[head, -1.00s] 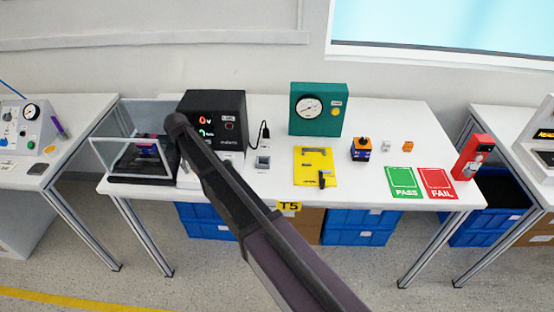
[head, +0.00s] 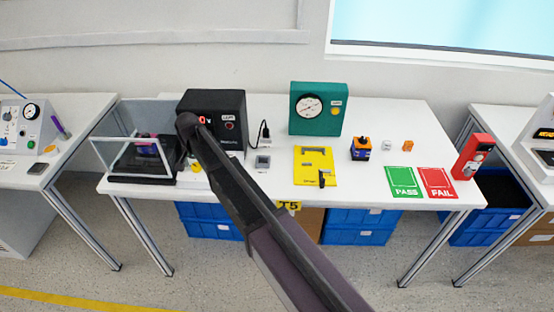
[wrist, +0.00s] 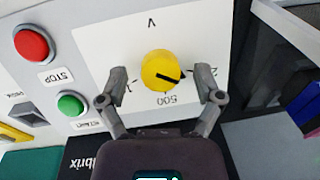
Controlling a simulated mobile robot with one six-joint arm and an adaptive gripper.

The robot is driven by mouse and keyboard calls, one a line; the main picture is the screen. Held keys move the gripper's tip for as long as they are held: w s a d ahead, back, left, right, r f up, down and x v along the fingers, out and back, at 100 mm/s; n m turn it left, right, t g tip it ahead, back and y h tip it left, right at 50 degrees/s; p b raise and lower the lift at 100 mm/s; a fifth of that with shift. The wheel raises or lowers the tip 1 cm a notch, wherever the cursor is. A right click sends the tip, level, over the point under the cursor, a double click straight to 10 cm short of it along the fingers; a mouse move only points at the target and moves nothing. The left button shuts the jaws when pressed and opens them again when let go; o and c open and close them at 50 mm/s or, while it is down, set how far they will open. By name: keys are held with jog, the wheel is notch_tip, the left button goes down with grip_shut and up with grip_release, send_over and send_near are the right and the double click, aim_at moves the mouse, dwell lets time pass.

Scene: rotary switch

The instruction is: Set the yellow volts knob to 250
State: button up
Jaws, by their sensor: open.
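The yellow volts knob (wrist: 162,70) sits on a white panel marked V (wrist: 150,25) in the wrist view. Its black pointer line aims right and slightly down, toward a label starting with 2 that the right finger partly covers. The 500 label is below the knob; another label at lower left is partly covered by the left finger. My gripper (wrist: 162,88) is open, with one finger on each side of the knob and visible gaps to it. In the head view, a small yellow spot (head: 196,167) beside my arm looks like the knob; my fingers are not clear there.
A red STOP button (wrist: 31,42), a green button (wrist: 70,104) and a rocker switch (wrist: 28,114) are left of the knob in the wrist view. The black meter box (head: 228,106) stands behind my arm. A clear-walled enclosure (head: 140,150) stands close on the left.

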jog(key=m+y, duration=0.1)
jog(key=m, duration=0.4)
jog(key=shift+s+d+t, duration=0.1)
jog(key=shift+t, duration=0.3)
jog(key=shift+r+m, duration=0.3)
jog(key=shift+r, duration=0.15)
jog(key=p+v, duration=1.3)
jog(key=p, duration=0.1)
jog(key=s+d+f+n+b, duration=0.2)
jog(key=d, duration=1)
jog(key=s+d+f+n+h+b, duration=0.1)
jog(key=s+d+f+n+b, duration=0.1)
jog(key=d, duration=1.1)
jog(key=shift+s+d+f+g+b, duration=0.25)
jog(key=shift+s+f+g+b, duration=0.1)
jog(key=shift+s+b, duration=0.2)
notch_tip(320, 180, up, 5)
jog(key=n+h+p, duration=0.2)
jog(key=n+p, duration=0.3)
jog(key=n, duration=0.2)
send_over(193, 167)
jog(key=shift+w+f+g, duration=0.1)
jog(key=shift+g, duration=0.25)
